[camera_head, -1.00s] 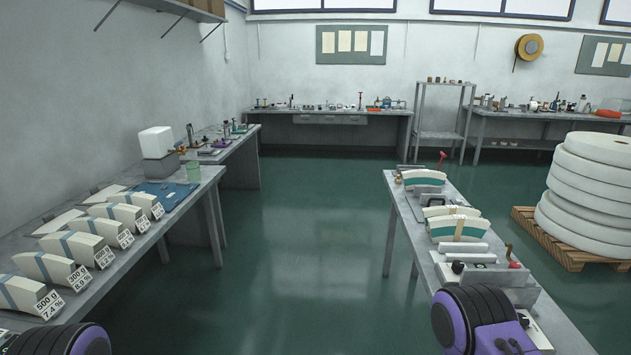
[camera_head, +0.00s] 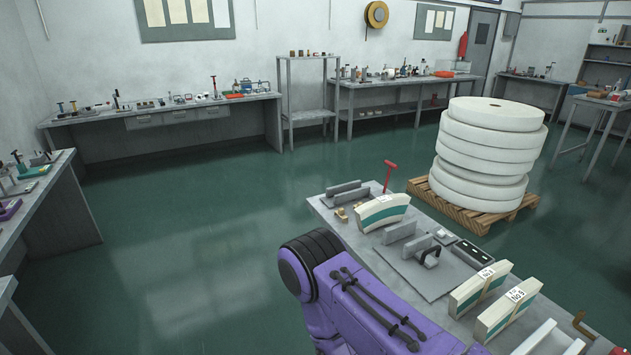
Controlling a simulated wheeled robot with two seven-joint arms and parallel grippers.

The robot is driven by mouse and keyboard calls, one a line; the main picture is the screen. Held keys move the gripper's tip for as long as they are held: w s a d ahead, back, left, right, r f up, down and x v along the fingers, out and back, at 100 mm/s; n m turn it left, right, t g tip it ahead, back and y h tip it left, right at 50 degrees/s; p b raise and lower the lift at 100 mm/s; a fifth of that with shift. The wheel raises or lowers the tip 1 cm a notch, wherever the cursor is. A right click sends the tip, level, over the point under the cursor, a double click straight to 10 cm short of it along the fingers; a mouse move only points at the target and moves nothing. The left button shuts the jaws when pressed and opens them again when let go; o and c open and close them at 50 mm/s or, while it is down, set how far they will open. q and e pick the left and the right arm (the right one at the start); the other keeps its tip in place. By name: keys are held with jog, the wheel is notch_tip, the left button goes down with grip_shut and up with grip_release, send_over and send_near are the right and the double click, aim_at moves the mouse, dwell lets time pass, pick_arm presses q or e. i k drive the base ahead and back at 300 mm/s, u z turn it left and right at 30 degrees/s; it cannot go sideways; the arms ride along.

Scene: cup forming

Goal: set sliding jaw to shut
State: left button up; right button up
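On the bench (camera_head: 330,208) at the lower right lies a grey fixture with a flat base plate (camera_head: 436,289). Two upright grey blocks (camera_head: 401,231) stand on it, apart from each other, with a black handle (camera_head: 431,257) beside them. Farther back is a smaller grey fixture (camera_head: 344,187) with a red T-handle (camera_head: 389,170) near it. I cannot tell for sure which part is the sliding jaw. My purple arm with a black ribbed joint crosses the bench's front left and hides part of it. Neither gripper shows.
A white and green curved block (camera_head: 382,212) stands between the fixtures. Two labelled pale blocks (camera_head: 507,312) stand at the bench's right. A stack of white discs (camera_head: 487,165) on a wooden pallet (camera_head: 452,206) stands behind the bench. The green floor at left is clear.

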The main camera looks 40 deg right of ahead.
aim_at(420, 247)
jog(key=i, duration=2.25)
jog(key=z, duration=3.7)
